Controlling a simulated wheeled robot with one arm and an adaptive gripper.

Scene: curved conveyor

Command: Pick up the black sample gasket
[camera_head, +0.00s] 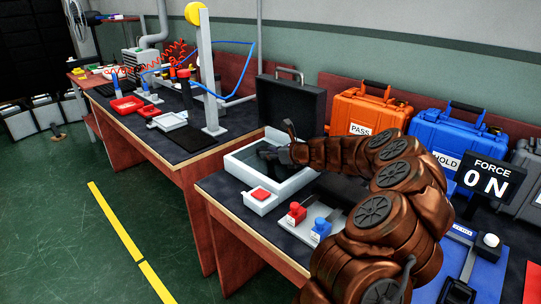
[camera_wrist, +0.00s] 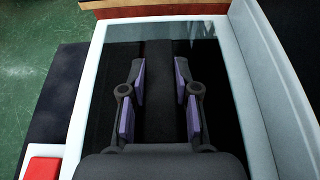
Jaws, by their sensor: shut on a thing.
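My gripper (camera_head: 268,153) is low over a white-rimmed tray (camera_head: 233,169) with a dark, glossy floor. In the wrist view my gripper (camera_wrist: 160,85) has its purple pads facing each other with a gap between them. A black form, the black sample gasket (camera_wrist: 159,95), fills that gap, and the gripper is shut on it. Its outline is hard to tell from the dark tray floor. In the head view the gasket cannot be made out. The tray rim (camera_wrist: 86,110) surrounds the gripper in the wrist view.
A white box with a red button (camera_head: 261,195) stands at the tray's near side. Red (camera_head: 297,212) and blue (camera_head: 321,229) knobs sit to the right. A black case (camera_head: 290,104), an orange case (camera_head: 368,112) and a blue case (camera_head: 455,135) stand behind.

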